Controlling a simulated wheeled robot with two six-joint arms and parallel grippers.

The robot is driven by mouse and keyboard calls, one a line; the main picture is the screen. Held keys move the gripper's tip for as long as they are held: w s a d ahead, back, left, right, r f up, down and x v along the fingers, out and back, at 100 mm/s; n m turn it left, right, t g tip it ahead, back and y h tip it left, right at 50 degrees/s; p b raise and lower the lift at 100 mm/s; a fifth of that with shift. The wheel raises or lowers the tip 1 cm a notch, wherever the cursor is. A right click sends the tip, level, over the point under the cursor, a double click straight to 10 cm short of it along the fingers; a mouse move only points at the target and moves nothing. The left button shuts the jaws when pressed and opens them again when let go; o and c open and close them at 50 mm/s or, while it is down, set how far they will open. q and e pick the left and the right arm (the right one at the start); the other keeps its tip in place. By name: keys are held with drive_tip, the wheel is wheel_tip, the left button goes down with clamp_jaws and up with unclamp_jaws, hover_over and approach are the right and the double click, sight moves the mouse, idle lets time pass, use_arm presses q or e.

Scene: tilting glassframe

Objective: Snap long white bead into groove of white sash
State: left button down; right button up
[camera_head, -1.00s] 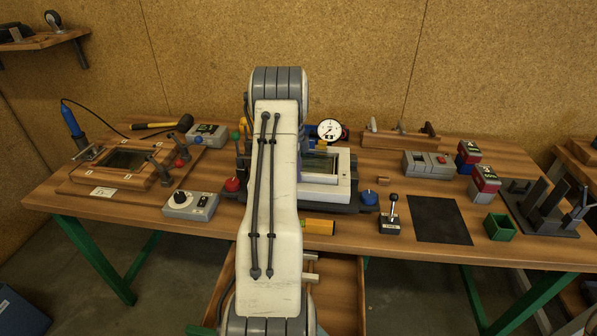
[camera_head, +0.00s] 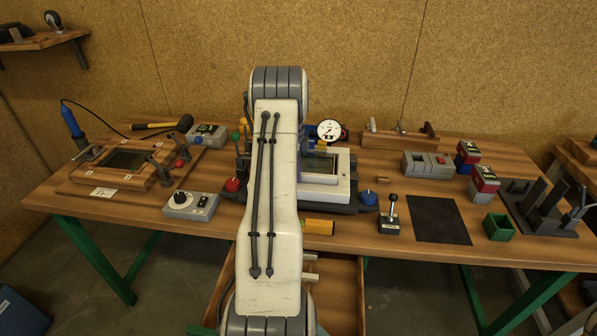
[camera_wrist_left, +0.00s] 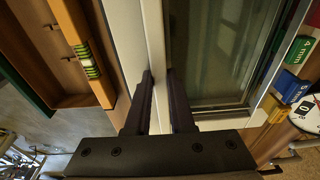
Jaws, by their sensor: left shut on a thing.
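The white sash (camera_head: 344,166) sits in a dark fixture on the bench, partly hidden behind my left arm. Its white frame (camera_wrist_left: 122,32) and the glass (camera_wrist_left: 208,45) show large in the left wrist view. My left gripper (camera_wrist_left: 158,76) is shut on a long white bead (camera_wrist_left: 154,45), a strip running between its fingers along the glass edge. The bead lies beside the sash frame; I cannot tell whether it is seated in the groove. My arm hides the gripper and the bead in the head view. My right gripper is not in view.
A dial gauge (camera_head: 329,130) stands behind the sash. A red knob (camera_head: 233,185) and a blue knob (camera_head: 368,197) flank the fixture. An open drawer (camera_head: 338,285) is below the front edge. A black mat (camera_head: 438,220) lies bare at right.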

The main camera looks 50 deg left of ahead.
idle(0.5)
use_arm(q)
drive_tip(key=shift+f, duration=0.25)
drive_tip(key=shift+r, duration=0.3)
drive_tip(key=shift+a+p, duration=0.15)
drive_tip(key=shift+p, duration=0.35)
idle(1.5)
drive_tip(key=shift+f, duration=0.3)
drive_tip(key=shift+r, duration=0.1)
drive_tip(key=shift+r, duration=0.2)
idle(0.4)
